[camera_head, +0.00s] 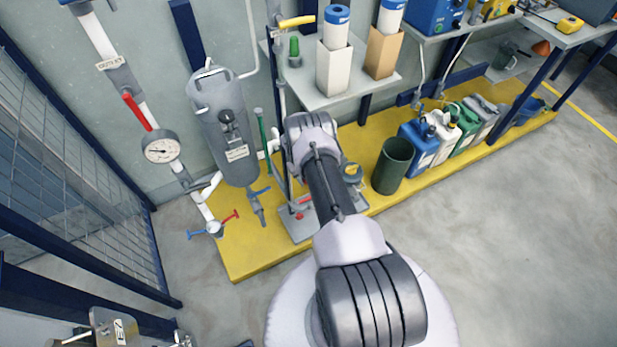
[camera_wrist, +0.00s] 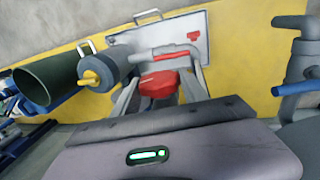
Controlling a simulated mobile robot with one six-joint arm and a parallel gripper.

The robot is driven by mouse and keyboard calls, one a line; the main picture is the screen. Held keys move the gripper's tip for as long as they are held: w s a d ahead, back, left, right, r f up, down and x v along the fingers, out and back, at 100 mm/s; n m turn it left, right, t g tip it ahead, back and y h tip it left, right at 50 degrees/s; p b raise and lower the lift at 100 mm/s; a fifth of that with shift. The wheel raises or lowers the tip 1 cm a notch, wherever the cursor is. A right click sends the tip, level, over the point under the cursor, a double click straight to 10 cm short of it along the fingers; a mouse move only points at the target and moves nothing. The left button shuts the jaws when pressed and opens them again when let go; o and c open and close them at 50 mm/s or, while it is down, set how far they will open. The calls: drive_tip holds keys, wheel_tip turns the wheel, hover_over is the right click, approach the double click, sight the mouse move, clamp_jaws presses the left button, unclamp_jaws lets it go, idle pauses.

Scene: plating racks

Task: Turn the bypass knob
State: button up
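A red knob-like part (camera_wrist: 158,84) shows in the middle of the wrist view, just beyond my gripper's body. I cannot tell whether it is the bypass knob, and I see no label on it. A grey cylindrical housing with a yellow knob (camera_wrist: 90,79) is left of it. My gripper's grey fingers (camera_wrist: 163,91) reach forward on either side of the red part. Their tips are hard to make out, so contact and opening are unclear. In the head view my arm hides the gripper. A round part with a yellow top (camera_head: 352,171) shows beside my arm.
A grey plate (camera_wrist: 127,39) with handles lies on the yellow platform (camera_head: 242,262). A dark green bin (camera_head: 393,166) stands right of my arm. A grey tank (camera_head: 222,130), a gauge (camera_head: 161,147) and valved pipes stand left. A blue-handled pipe (camera_wrist: 292,88) is close on the right.

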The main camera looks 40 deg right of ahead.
drive_tip(key=c, duration=0.4)
drive_tip(key=y, duration=0.3)
drive_tip(key=shift+s+d+f+t, duration=0.1)
drive_tip(key=shift+s+d+t, duration=0.1)
drive_tip(key=shift+t, duration=0.1)
drive_tip(key=shift+w+y, duration=0.15)
drive_tip(key=shift+y, duration=0.75)
drive_tip(key=o, duration=1.3)
drive_tip(key=shift+o, duration=0.2)
